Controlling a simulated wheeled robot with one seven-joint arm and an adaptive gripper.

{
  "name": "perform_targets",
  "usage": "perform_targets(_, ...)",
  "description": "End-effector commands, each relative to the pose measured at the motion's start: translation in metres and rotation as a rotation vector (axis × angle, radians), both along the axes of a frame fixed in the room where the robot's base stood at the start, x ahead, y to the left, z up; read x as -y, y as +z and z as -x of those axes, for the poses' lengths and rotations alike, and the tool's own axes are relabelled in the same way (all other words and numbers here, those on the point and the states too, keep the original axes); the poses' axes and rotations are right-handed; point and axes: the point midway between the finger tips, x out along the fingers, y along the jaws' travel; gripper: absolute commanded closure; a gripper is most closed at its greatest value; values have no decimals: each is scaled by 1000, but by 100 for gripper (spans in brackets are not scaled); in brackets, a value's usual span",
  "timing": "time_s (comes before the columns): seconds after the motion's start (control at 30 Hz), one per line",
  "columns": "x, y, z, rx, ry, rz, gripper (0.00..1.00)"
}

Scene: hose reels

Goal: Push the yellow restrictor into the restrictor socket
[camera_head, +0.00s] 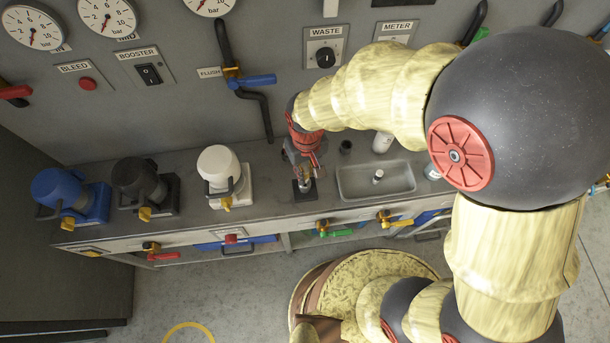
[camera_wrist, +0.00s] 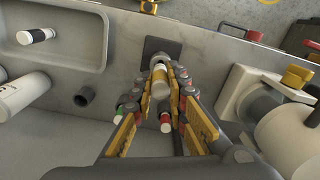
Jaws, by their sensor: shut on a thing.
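My gripper (camera_wrist: 160,88) is shut on the yellow restrictor (camera_wrist: 158,75), a small pale cylinder with yellow on it, between its fingertips. In the head view my gripper (camera_head: 303,168) points down at the bench, just left of the sink. The restrictor socket appears to be the dark square plate (camera_wrist: 152,46) with a grey round fitting, just beyond the fingertips near the bench's front edge. The plate also shows below my gripper in the head view (camera_head: 301,191). The restrictor's end is at or very near the fitting; I cannot tell whether it has entered.
A sink (camera_head: 345,187) lies right of my gripper, with a small bottle (camera_wrist: 36,36) in it. A dark cup (camera_wrist: 84,97) stands nearby. White (camera_head: 217,165), black (camera_head: 140,180) and blue (camera_head: 60,187) reels stand left. A green-capped vial (camera_wrist: 117,115) lies behind the fingers.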

Motion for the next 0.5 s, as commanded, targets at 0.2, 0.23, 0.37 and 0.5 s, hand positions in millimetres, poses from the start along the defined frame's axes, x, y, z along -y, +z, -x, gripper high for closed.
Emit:
perform_targets(0.2,-2,-33,-1,-3,0,1,100)
perform_targets(0.23,-2,-35,-1,-2,0,1,100)
perform_targets(0.37,-3,-35,-2,0,0,0,100)
perform_targets(0.5,-3,-35,-2,0,0,0,100)
